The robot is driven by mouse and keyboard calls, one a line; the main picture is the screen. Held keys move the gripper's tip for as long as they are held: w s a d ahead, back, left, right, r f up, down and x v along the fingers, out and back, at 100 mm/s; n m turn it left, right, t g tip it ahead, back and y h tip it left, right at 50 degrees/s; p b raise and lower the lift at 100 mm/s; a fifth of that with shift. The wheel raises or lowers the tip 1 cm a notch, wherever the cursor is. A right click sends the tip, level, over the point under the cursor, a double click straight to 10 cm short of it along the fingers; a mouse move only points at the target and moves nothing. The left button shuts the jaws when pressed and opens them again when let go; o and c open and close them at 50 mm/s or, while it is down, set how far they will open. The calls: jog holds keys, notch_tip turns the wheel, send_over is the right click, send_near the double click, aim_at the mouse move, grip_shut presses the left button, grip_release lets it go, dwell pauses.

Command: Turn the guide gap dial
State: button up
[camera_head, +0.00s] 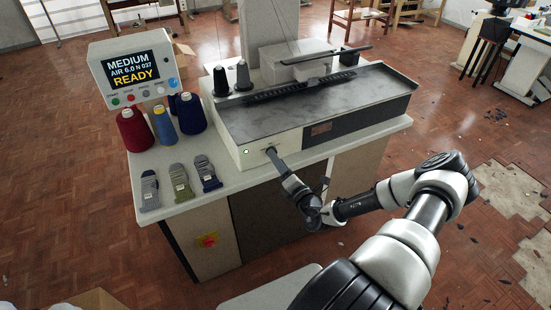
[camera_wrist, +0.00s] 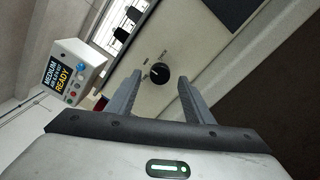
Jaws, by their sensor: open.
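The guide gap dial is a round black knob (camera_wrist: 159,73) with a pale pointer mark, set on the cream front panel of the machine. In the wrist view it lies ahead of my gripper (camera_wrist: 155,88), centred between the two grey fingers, which are spread wide and hold nothing. I cannot tell whether the fingertips reach past the knob's face; no contact shows. In the head view my gripper (camera_head: 271,151) is at the machine's front panel (camera_head: 258,152), and it hides the dial there.
A display box (camera_head: 136,70) reading MEDIUM and READY stands at the back left. Thread cones in red (camera_head: 134,131) and blue (camera_head: 163,123), and several folded socks (camera_head: 180,182), rest on the pale worktop left of the machine. A red emergency button (camera_head: 209,240) is on the cabinet.

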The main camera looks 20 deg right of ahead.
jog(key=shift+w, duration=1.2)
jog(key=c, duration=1)
jog(key=shift+c, duration=0.2)
